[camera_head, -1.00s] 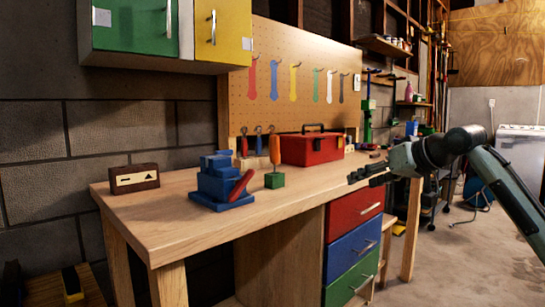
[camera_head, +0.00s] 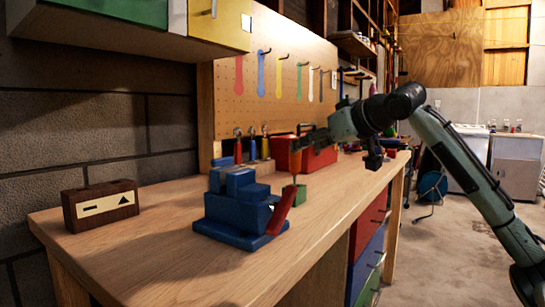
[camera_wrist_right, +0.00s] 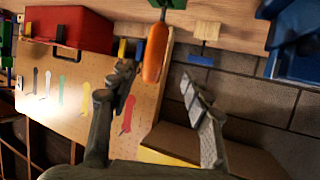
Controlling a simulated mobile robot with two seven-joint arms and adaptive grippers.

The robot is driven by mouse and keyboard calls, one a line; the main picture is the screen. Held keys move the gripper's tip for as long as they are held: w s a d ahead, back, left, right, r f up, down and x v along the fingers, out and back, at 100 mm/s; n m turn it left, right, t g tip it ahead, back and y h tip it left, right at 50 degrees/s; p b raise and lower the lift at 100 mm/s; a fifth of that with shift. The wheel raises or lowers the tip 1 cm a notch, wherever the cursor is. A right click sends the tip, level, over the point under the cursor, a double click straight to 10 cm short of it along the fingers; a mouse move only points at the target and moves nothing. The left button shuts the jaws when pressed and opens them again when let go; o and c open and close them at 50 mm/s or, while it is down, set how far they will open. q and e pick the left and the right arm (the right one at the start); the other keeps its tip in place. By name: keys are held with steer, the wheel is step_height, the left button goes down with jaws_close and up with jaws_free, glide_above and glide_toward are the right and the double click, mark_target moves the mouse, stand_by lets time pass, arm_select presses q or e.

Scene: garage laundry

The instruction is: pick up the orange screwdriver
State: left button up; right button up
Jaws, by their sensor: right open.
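The orange screwdriver (camera_head: 296,162) stands upright in a small green block (camera_head: 301,191) on the workbench. Its orange handle (camera_wrist_right: 156,48) also shows in the right wrist view, with the handle's end between the open fingertips. My right gripper (camera_head: 299,143) is at the height of the handle and hides part of it in the head view. In the right wrist view my right gripper (camera_wrist_right: 156,80) is open, one finger on each side of the handle's end, and holds nothing. I cannot tell whether a finger touches it. My left gripper is not in view.
A blue vise (camera_head: 238,208) with a red part stands on the bench in front of the green block. A red toolbox (camera_head: 322,158) sits behind it. A wooden sign block (camera_head: 100,205) is at the left. The pegboard (camera_head: 290,100) rises behind; bare bench lies in front.

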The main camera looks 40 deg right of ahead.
mark_target(295, 171)
steer(key=x, duration=0.2)
steer(key=p+x, duration=0.1)
steer(key=x, duration=0.1)
steer(key=d+x, duration=0.1)
steer(key=x, duration=0.1)
steer(key=shift+w+f+p, duration=0.2)
steer(key=shift+w+p, duration=0.05)
steer(key=shift+p, duration=0.1)
steer(key=shift+w+f, duration=0.25)
steer(key=shift+w, duration=0.15)
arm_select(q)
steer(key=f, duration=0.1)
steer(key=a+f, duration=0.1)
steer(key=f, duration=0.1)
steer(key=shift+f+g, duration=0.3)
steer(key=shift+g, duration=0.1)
arm_select(e)
jaws_close()
